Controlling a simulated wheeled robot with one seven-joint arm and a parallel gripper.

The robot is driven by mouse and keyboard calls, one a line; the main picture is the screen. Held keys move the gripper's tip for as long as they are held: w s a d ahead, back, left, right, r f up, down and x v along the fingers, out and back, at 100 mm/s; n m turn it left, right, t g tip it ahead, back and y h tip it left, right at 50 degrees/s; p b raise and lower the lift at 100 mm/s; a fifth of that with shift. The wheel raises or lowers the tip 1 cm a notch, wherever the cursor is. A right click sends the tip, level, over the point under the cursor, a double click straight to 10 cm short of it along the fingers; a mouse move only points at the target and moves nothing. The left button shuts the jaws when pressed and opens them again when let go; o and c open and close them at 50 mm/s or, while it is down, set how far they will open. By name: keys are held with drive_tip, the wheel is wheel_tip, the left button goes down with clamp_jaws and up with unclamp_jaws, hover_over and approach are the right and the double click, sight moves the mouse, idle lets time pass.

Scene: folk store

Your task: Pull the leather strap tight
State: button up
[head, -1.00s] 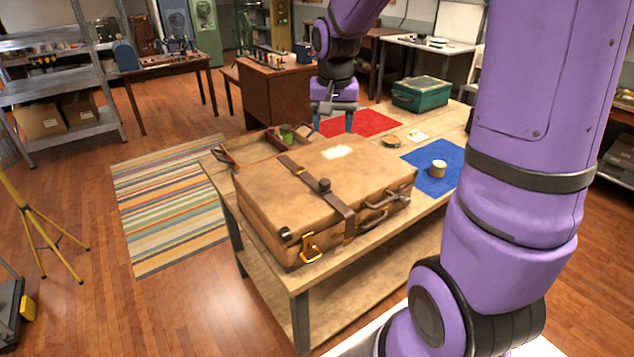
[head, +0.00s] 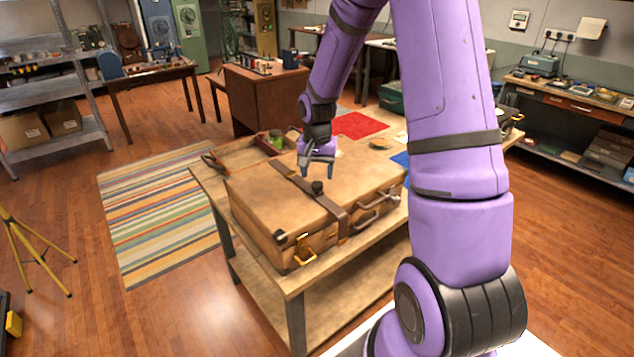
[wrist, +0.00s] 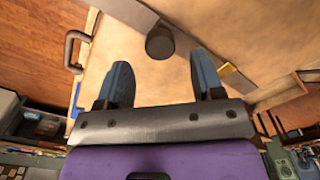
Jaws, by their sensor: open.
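A tan leather suitcase (head: 262,212) lies closed on the wooden workbench. A dark brown leather strap (head: 334,209) runs across its lid and down the front side. A dark round knob (head: 318,187) stands on the strap; it also shows in the wrist view (wrist: 160,42), just beyond and between my fingertips. In the wrist view part of the strap (wrist: 236,82) shows beside the right finger. My gripper (head: 317,172) is open and empty, above the suitcase lid near the knob, touching neither as far as I can see. Its blue fingers (wrist: 160,75) point toward the lid.
A wooden tray (head: 240,158) with tools and a green item sits behind the suitcase. My arm hides the bench's right part.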

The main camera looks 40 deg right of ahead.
sight(317, 183)
drive_tip(key=shift+f, duration=1.9)
drive_tip(key=shift+c, duration=0.2)
